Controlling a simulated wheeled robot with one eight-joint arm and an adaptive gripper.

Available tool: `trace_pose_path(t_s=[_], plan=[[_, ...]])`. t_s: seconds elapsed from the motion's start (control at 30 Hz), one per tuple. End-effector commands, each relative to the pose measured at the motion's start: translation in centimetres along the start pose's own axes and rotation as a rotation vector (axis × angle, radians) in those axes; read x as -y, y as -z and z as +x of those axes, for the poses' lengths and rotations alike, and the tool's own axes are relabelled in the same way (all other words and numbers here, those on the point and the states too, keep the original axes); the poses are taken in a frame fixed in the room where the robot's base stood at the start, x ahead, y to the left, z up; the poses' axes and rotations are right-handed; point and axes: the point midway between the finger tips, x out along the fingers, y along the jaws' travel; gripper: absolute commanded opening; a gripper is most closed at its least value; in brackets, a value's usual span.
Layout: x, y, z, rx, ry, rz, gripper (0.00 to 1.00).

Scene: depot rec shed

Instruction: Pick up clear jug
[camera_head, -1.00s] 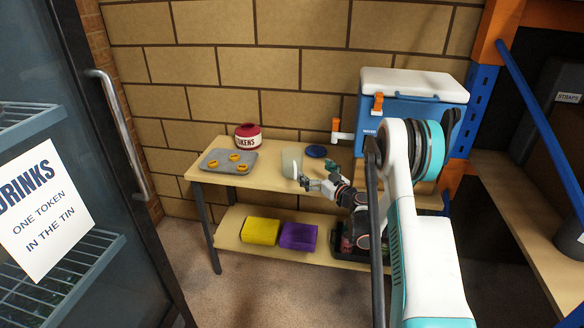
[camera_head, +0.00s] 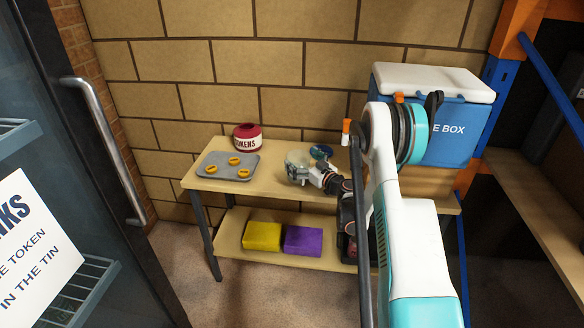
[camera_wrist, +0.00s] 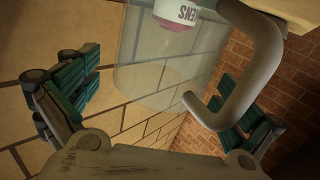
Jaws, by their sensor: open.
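The clear jug (camera_head: 295,158) stands on the wooden table, right of the tray. In the wrist view its see-through body (camera_wrist: 150,75) and thick grey handle (camera_wrist: 266,62) fill the space ahead of and between my fingers. My gripper (camera_head: 303,174) is at the jug's near side in the head view and hides part of it. In the wrist view my gripper (camera_wrist: 160,100) has its green-padded fingers spread wide, one on each side of the jug. The handle lies close to the right finger; I cannot tell whether they touch.
A red and white token tin (camera_head: 248,138) and a grey tray (camera_head: 208,172) with yellow rings are at left on the table (camera_head: 270,187). An ice box (camera_head: 440,125) stands at right. Yellow and purple blocks (camera_head: 262,237) are on the lower shelf.

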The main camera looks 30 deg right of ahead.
Motion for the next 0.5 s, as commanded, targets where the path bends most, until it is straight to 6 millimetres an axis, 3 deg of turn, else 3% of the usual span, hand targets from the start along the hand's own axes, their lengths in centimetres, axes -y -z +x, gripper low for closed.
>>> trace_pose_path(t_s=[0.3, 0.5], plan=[[-0.07, -0.01, -0.09, 0.0, -0.002, 0.0, 0.98], [-0.07, -0.01, -0.08, 0.0, -0.002, 0.0, 0.52]])
